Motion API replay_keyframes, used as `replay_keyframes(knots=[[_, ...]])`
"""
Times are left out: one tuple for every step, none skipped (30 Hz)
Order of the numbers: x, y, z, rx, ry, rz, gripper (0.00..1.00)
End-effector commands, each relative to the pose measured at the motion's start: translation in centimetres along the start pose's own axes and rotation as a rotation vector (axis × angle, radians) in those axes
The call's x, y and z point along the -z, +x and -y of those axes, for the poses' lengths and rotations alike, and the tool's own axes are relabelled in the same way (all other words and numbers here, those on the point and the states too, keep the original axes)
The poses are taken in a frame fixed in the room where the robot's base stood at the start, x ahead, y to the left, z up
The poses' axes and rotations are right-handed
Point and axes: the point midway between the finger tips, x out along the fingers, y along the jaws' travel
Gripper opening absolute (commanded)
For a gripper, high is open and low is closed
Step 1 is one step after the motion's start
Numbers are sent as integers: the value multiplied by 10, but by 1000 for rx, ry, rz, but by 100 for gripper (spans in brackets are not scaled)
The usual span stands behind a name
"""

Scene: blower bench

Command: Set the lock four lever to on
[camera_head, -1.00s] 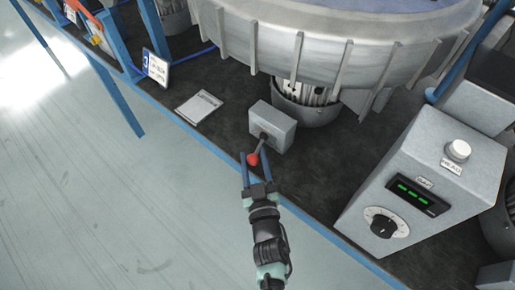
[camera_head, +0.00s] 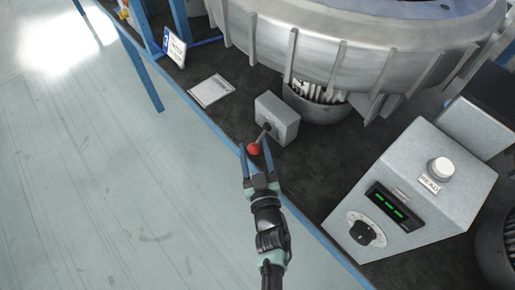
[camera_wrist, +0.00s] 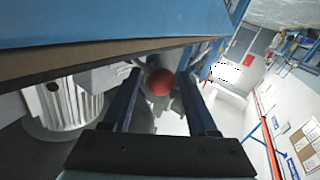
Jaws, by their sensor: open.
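The lever is a short dark rod with a red ball knob (camera_head: 253,149) on a small grey box (camera_head: 278,118) at the bench's front edge. The rod points from the box toward the front edge, down and left in the head view. My gripper (camera_head: 257,153) is open, with its two fingers either side of the red knob. In the wrist view the red knob (camera_wrist: 160,82) shows between the fingertips, with a gap to each finger. I cannot read a label on the lever box or its on and off marks.
A grey control box (camera_head: 415,190) with a green display, dial and white button stands at right. A large metal housing (camera_head: 350,50) overhangs behind the lever box. A paper sheet (camera_head: 211,91) and a numbered sign (camera_head: 174,46) are at left. Open floor lies in front.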

Motion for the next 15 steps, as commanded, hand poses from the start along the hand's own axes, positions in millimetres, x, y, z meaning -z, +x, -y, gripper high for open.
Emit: replay_keyframes(knots=[[2,1,2,5,0,-5,65],[2,1,2,4,0,-5,70],[2,1,1,3,1,-4,70],[2,1,1,2,1,-4,70],[2,1,1,1,2,-3,70],[2,1,0,0,2,-3,70],[1,1,0,-1,2,-3,70],[1,1,0,-2,3,-3,70],[1,1,-1,-3,3,-2,70],[1,0,-1,-3,3,-2,70],[1,0,-2,-4,3,-2,70],[1,0,-2,-4,3,-2,70],[1,0,-2,-5,3,-1,70],[1,0,-2,-5,4,-1,70],[1,0,-2,-6,4,-1,70]])
